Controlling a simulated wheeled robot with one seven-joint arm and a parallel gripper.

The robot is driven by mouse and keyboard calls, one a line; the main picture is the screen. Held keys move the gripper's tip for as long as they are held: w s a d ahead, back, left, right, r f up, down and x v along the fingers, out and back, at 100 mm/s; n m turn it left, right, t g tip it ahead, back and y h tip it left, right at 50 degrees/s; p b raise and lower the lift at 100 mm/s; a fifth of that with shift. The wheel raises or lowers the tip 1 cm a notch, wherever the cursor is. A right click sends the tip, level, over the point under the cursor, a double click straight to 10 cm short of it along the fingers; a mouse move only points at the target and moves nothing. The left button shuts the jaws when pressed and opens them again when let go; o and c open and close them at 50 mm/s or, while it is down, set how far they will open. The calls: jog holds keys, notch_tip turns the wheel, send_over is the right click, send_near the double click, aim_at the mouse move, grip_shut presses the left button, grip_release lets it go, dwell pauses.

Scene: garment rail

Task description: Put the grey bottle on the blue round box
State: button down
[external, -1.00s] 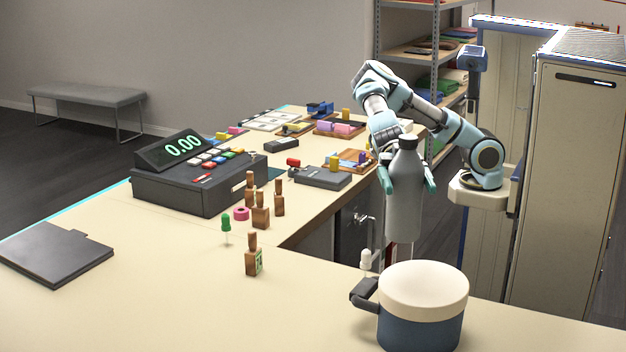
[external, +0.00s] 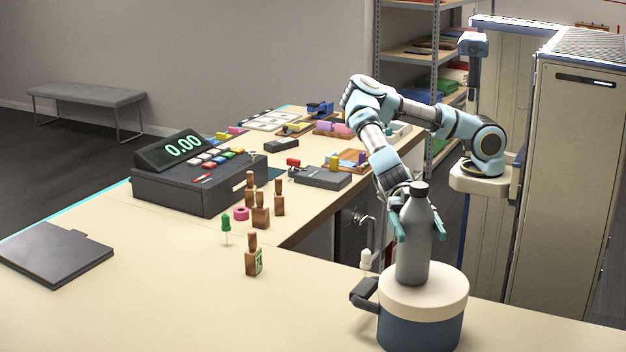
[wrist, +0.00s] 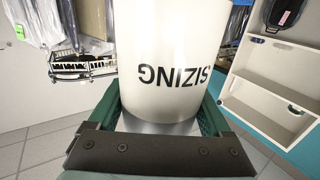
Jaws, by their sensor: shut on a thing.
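The grey bottle (external: 413,245) is upright with its dark cap at the top in the external view. My gripper (external: 420,228) is shut on it, with teal fingers on either side of its body. The bottle's base is over the cream lid of the blue round box (external: 420,331) and looks to be at the lid's surface; I cannot tell whether it touches. The box has a dark handle at its left. In the wrist view the bottle (wrist: 170,50) looks pale, with upside-down letters reading "SIZING", between my fingers.
A white-topped pin (external: 366,260) stands just behind the box handle. Several brown bottles (external: 260,212), a green pin (external: 226,223) and a cash register (external: 195,180) are further left. A dark folder (external: 52,253) lies at far left. The front middle of the counter is clear.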

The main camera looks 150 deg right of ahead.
jog(key=shift+b, duration=0.3)
grip_release()
jog(key=shift+f, duration=0.1)
jog(key=b+v, duration=0.4)
jog(key=v, duration=0.8)
